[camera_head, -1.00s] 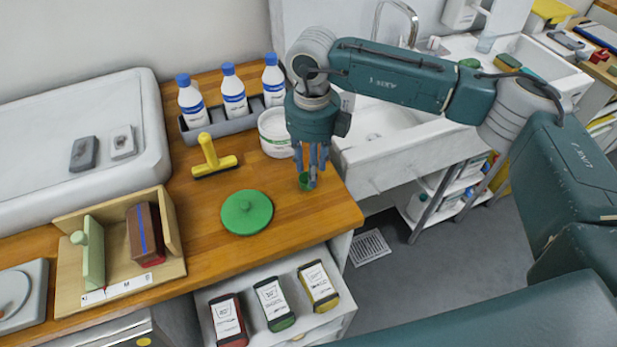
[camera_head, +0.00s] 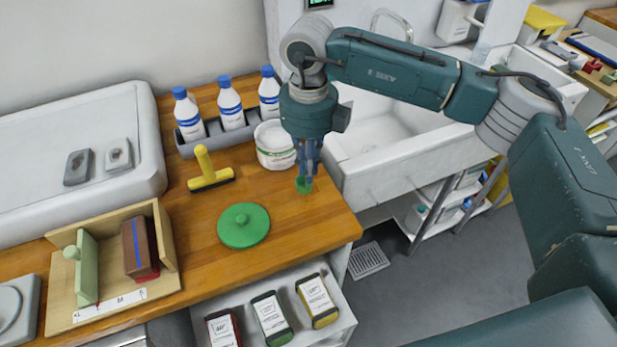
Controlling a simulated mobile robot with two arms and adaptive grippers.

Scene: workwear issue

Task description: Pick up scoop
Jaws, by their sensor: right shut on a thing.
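The green scoop (camera_head: 304,185) is between the fingertips of my right gripper (camera_head: 306,172), which points down and is shut on it. The scoop is small and its upper part is hidden by the fingers. It is over the wooden counter near its right edge; I cannot tell how far it is above the surface. My left gripper is not in view.
A white tub (camera_head: 275,146) stands just left of my right gripper. A green round lid (camera_head: 243,225) and a yellow squeegee-like tool (camera_head: 208,170) lie further left. Several blue-capped bottles (camera_head: 230,104) stand in a grey rack behind. The sink (camera_head: 400,158) is on the right.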

